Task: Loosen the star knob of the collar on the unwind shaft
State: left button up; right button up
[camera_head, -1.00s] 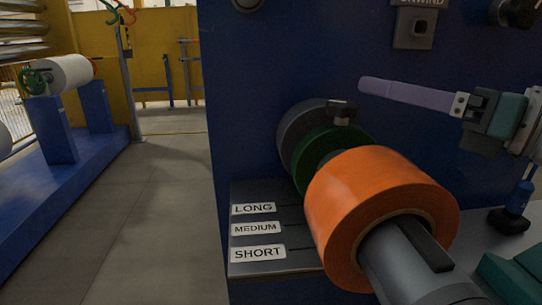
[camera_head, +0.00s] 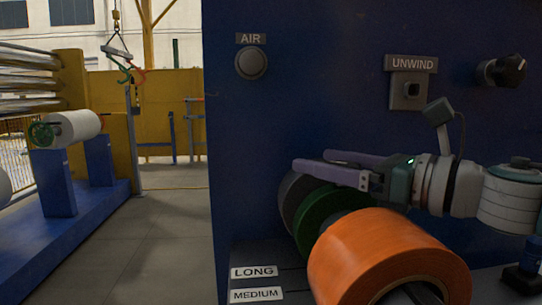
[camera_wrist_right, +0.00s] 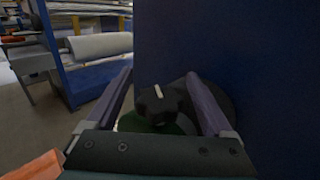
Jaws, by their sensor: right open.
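The black star knob (camera_wrist_right: 158,103), with a white mark on top, shows in the right wrist view between my right gripper's two purple fingers. In the head view the knob is hidden behind the fingers. The green collar (camera_head: 322,218) sits on the unwind shaft behind the orange roll; part of its green also shows in the wrist view (camera_wrist_right: 148,124). My right gripper (camera_head: 312,160) is open, its fingers reaching left over the top of the collar. I see a gap between each finger and the knob in the wrist view. My left gripper is not in view.
The orange roll (camera_head: 385,258) fills the front of the shaft, just below the gripper. A dark grey disc (camera_head: 289,194) and the blue machine wall (camera_head: 290,110) stand behind. LONG (camera_head: 254,272) and MEDIUM (camera_head: 257,295) labels lie at lower left. Open floor is further left.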

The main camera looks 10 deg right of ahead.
jog(key=shift+w+a, duration=0.15)
jog(key=shift+w, duration=0.1)
grip_shut()
jog(key=shift+f+b, duration=0.2)
jog(key=shift+b, duration=0.4)
jog(key=n+g+y+b, duration=0.2)
jog(key=b, duration=0.2)
jog(key=n+g+y+b, duration=0.1)
jog(key=g+b, duration=0.1)
jog(key=b, duration=0.2)
jog(key=s+a+n+g+y+b, duration=0.1)
jog(key=n+g+y+b, duration=0.1)
jog(key=b, duration=0.3)
jog(key=shift+n+g+y, duration=0.3)
jog(key=g+b, duration=0.1)
jog(key=n+g+y+b, duration=0.1)
jog(key=shift+s+r+n+b, duration=0.15)
jog(key=shift+s+n+b, duration=0.15)
jog(key=shift+b, duration=0.1)
jog(key=shift+a+g+b, duration=0.1)
jog(key=shift+g+b, duration=0.25)
jog(key=shift+g, duration=0.15)
jog(key=shift+n, duration=0.3)
jog(key=shift+r, duration=0.1)
